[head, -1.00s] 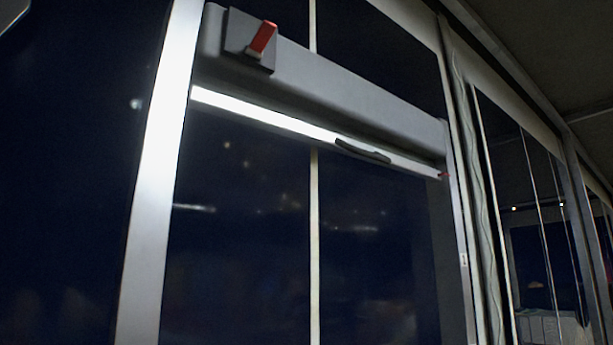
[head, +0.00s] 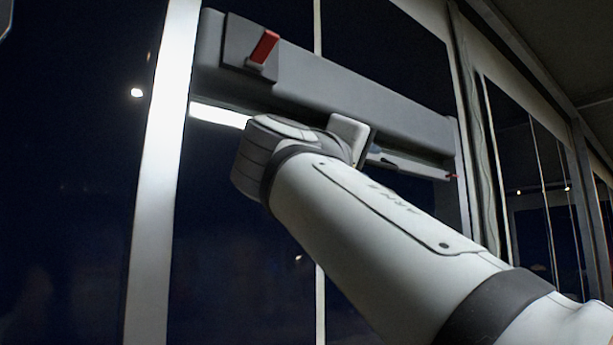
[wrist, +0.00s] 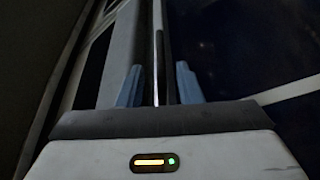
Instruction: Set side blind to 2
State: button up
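The side blind's grey housing (head: 330,88) runs across the top of the window, with a red lever (head: 264,46) on a block at its left end. The blind's pale bottom bar (head: 218,115) is just under the housing, so the blind is almost fully rolled up. A small red pointer (head: 452,177) is at the bar's right end. My arm hides the bar's middle and most of its dark handle. In the wrist view my gripper (wrist: 159,86) has its two blue fingers apart, with a thin bar edge showing between them. I cannot tell whether they touch it.
A pale window post (head: 158,180) stands left of the blind. A thin upright strip (head: 319,300) crosses the window behind my arm. More dark glass panels (head: 540,235) are to the right. Dark window glass fills the area below the bar.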

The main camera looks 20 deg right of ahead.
aim_at(372, 164)
jog(key=shift+p+x, duration=0.75)
jog(key=shift+x, duration=1.7)
jog(key=shift+c, duration=0.2)
grip_shut()
